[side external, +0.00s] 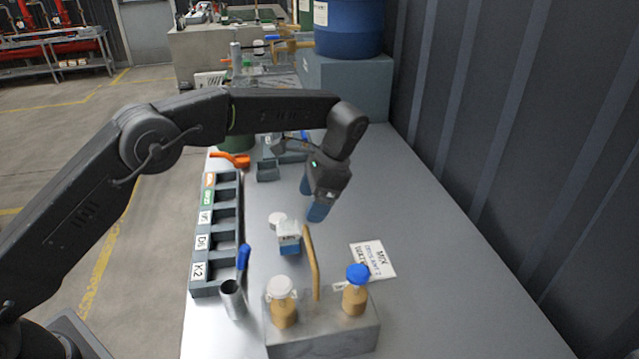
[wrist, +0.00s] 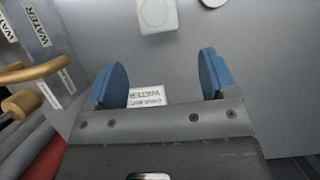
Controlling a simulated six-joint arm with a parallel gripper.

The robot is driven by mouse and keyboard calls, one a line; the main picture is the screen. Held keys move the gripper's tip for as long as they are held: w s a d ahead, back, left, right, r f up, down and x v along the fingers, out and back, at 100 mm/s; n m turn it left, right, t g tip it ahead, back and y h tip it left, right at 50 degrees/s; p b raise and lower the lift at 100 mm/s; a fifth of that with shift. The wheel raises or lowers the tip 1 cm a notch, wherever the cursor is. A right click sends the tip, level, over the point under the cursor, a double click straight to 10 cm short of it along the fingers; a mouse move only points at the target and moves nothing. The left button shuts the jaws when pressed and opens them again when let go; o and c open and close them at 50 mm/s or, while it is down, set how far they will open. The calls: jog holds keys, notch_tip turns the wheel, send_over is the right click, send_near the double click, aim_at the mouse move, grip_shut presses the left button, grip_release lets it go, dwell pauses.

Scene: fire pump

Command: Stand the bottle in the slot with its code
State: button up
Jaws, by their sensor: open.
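My gripper (side external: 318,208) is open and empty above the bench, its blue fingers pointing down; they also frame the lower middle of the wrist view (wrist: 160,80). A small white and blue squarish container (side external: 289,238) stands on the bench below and left of it. A pale squarish thing with a round top (wrist: 158,14) lies beyond the fingers in the wrist view. The grey slot rack (side external: 205,287) runs along the left edge, with a K2 label nearest and other labels hard to read. Two tan bottles, one white-capped (side external: 283,310), one blue-capped (side external: 355,295), stand in a block. No bottle code is readable.
A white disc (side external: 277,220) lies by the small container. A metal cup (side external: 233,303) holds a blue-handled tool. A tan curved handle (side external: 311,262) rises from the grey block (side external: 325,337). A printed card (side external: 373,260) lies at right. The bench's right side is clear; a ribbed wall bounds it.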

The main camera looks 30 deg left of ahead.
jog(key=v, duration=0.4)
jog(key=shift+r, duration=0.1)
dwell(0.4)
